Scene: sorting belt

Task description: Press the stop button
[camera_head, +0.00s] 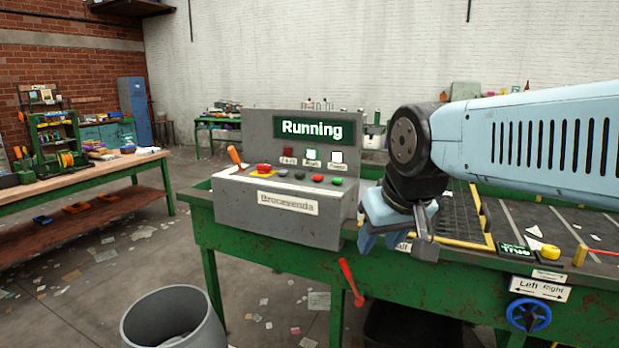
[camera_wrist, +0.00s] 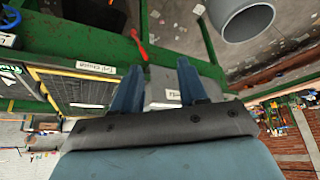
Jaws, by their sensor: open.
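The grey control box (camera_head: 280,222) stands on the left end of the green belt table. Its screen (camera_head: 307,130) reads "Running". A large red button on a yellow base (camera_head: 264,170) sits at the left of its sloped panel. Smaller dark knobs, a red button (camera_head: 317,178) and a green button (camera_head: 336,181) are to its right. My gripper (camera_head: 396,240) is open and empty, to the right of the box and apart from the panel buttons. In the wrist view, part of the box (camera_wrist: 158,82) shows between my fingers (camera_wrist: 158,68); the buttons cannot be made out there.
An orange-handled lever (camera_head: 234,156) rises at the box's left end. A red lever (camera_head: 351,282) hangs at the table front. A grey bin (camera_head: 176,318) stands on the floor. The belt (camera_head: 515,222) with yellow edging lies to the right. A blue handwheel (camera_head: 528,315) is below it.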

